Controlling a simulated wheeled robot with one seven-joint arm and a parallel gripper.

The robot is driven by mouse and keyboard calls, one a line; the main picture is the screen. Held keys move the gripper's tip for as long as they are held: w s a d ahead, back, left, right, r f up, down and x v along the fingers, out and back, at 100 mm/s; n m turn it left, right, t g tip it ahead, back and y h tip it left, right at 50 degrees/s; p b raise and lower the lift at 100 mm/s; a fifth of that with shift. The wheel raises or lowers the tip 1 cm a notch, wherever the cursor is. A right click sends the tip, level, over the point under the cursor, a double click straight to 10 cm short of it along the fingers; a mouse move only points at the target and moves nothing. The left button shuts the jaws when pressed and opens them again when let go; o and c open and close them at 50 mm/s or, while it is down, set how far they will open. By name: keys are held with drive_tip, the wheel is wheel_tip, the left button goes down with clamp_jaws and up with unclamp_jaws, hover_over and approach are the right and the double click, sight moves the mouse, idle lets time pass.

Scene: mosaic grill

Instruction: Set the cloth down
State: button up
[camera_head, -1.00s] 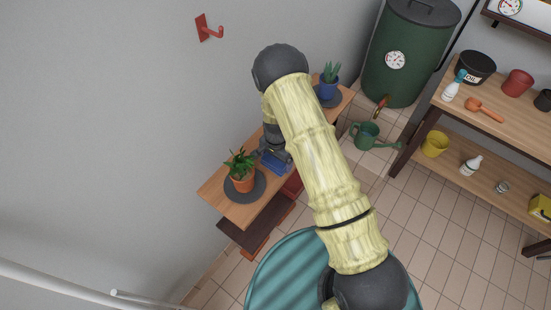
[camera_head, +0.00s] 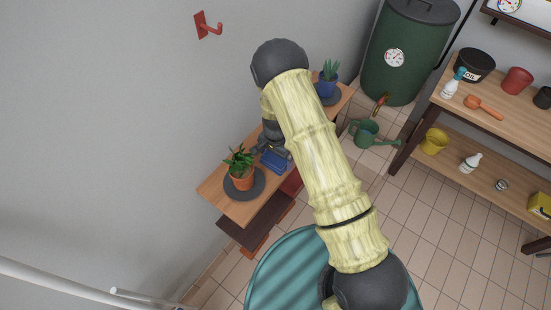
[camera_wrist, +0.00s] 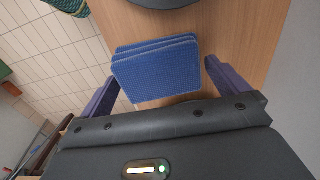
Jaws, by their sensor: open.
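The blue folded cloth (camera_wrist: 156,68) lies on the wooden shelf top (camera_wrist: 236,45) in the wrist view, just beyond and between my fingers. My gripper (camera_wrist: 160,80) is open, with one purple finger on each side and a gap between each finger and the cloth. In the head view the cloth (camera_head: 275,160) shows as a small blue patch between the two potted plants. My gripper (camera_head: 268,148) is just above it there, partly hidden by my arm.
A plant in an orange pot (camera_head: 242,178) stands on a dark round mat to the left of the cloth. A plant in a blue pot (camera_head: 327,84) stands on another mat behind my arm. A red wall hook (camera_head: 207,26) is on the wall above.

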sight(275, 157)
wheel_tip(275, 157, up, 11)
drive_tip(key=b, duration=0.3)
drive_tip(key=shift+f, duration=0.15)
idle(0.6)
drive_tip(key=s+d+r+n+t, duration=0.2)
drive_tip(key=s+d+r+n, duration=0.5)
drive_tip(key=s+d+r, duration=0.7)
drive_tip(key=s+r, duration=0.1)
drive_tip(key=s, duration=0.2)
drive_tip(key=shift+s+r+n+t, duration=0.25)
drive_tip(key=shift+s+n+t, duration=0.05)
drive_tip(key=shift+s, duration=0.1)
